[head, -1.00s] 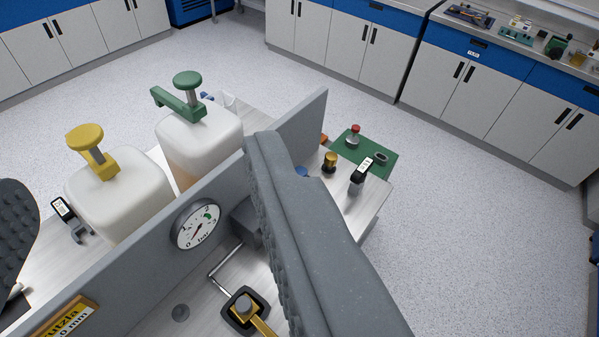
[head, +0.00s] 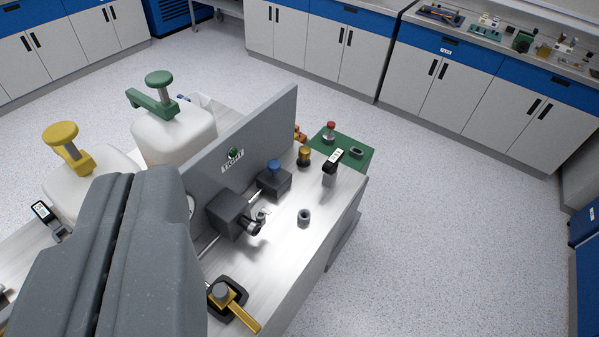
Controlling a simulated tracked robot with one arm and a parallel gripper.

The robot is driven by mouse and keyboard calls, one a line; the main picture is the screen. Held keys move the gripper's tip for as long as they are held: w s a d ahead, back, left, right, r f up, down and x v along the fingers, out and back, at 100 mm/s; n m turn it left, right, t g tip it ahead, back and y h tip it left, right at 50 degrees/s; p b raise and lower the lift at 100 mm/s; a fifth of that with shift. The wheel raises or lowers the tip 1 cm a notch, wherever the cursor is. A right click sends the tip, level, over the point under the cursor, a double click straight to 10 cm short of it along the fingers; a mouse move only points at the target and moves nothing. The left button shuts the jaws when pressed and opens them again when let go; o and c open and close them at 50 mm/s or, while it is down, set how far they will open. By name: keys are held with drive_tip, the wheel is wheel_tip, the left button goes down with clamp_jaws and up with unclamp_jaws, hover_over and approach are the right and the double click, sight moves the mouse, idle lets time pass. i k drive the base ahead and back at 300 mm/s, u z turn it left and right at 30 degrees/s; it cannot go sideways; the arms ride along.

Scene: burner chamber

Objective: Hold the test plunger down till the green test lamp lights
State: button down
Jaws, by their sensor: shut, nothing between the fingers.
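A blue-topped plunger (head: 274,166) stands upright on a small dark grey block beside the grey upright panel. A small dark green lamp (head: 232,153) sits on the panel above a plate reading "TIGHT"; it does not clearly glow. My gripper (head: 128,180) fills the lower left in the head view, its two grey fingers closed together with nothing between them. It is apart from the plunger, to its left in the picture. The fingers hide most of the round gauge (head: 191,207); only a sliver of its edge shows.
A grey valve block (head: 230,213) and a yellow-handled lever (head: 232,303) stand on the bench (head: 290,248). Behind the panel are two white jugs with a green pump (head: 159,85) and a yellow pump (head: 61,138). A green mat (head: 350,143) lies at the bench's far end.

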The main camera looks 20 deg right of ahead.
sight(275, 166)
drive_tip(key=z, duration=0.45)
drive_tip(key=k, duration=1.1)
drive_tip(key=z, duration=1.05)
drive_tip(key=i, duration=1.4)
drive_tip(key=u, duration=0.3)
drive_tip(key=i, duration=1.3)
drive_tip(key=u, duration=0.9)
